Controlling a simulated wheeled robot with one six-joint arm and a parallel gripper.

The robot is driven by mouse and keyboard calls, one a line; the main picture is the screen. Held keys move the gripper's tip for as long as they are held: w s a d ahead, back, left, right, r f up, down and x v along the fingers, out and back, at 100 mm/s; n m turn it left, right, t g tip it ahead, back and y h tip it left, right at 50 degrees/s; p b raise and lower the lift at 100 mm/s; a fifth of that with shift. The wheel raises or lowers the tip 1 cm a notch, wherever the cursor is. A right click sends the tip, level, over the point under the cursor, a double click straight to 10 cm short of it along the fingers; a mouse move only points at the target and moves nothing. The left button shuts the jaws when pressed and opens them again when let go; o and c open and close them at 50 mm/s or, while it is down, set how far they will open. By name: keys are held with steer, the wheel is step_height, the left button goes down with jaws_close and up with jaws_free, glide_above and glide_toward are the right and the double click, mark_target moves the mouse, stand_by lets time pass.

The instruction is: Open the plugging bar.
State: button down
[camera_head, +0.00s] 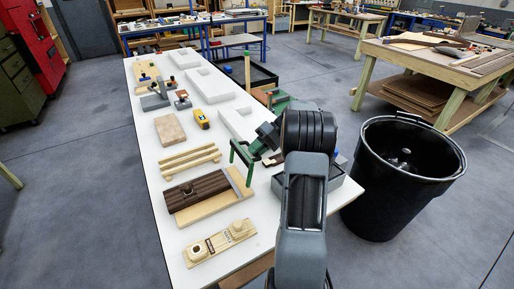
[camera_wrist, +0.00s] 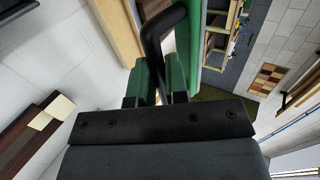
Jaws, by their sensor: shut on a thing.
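My gripper (camera_head: 252,148) is at the end of my arm, over the right side of the white table. It also shows in the wrist view (camera_wrist: 160,76), where its green fingers are shut on a black bent bar (camera_wrist: 152,32). The bar rises between the fingers and curves to the right at the top. It looks like the plugging bar, but its ends and mount are hidden. In the head view my arm and gripper cover this spot, so how far the bar is turned cannot be told.
The white table (camera_head: 152,205) holds a dark ribbed board (camera_head: 203,189), wooden strips (camera_head: 190,160), a pale plank (camera_head: 218,243), a yellow tool (camera_head: 202,119) and white blocks (camera_head: 210,84). A black bin (camera_head: 405,175) stands on the floor to the right. A wooden workbench (camera_head: 440,75) is behind it.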

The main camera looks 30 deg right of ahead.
steer(key=shift+d+f+y, duration=0.1)
steer(key=shift+f+y, duration=0.4)
steer(key=shift+f, duration=0.1)
steer(key=c, duration=1.4)
jaws_free()
steer(key=shift+o, duration=1.4)
steer(key=shift+d+r, duration=0.1)
steer(key=shift+d, duration=0.1)
steer(key=p+v, duration=0.9)
steer(key=v, duration=0.4)
steer(key=shift+d+r+p, duration=0.2)
steer(key=shift+p, duration=0.2)
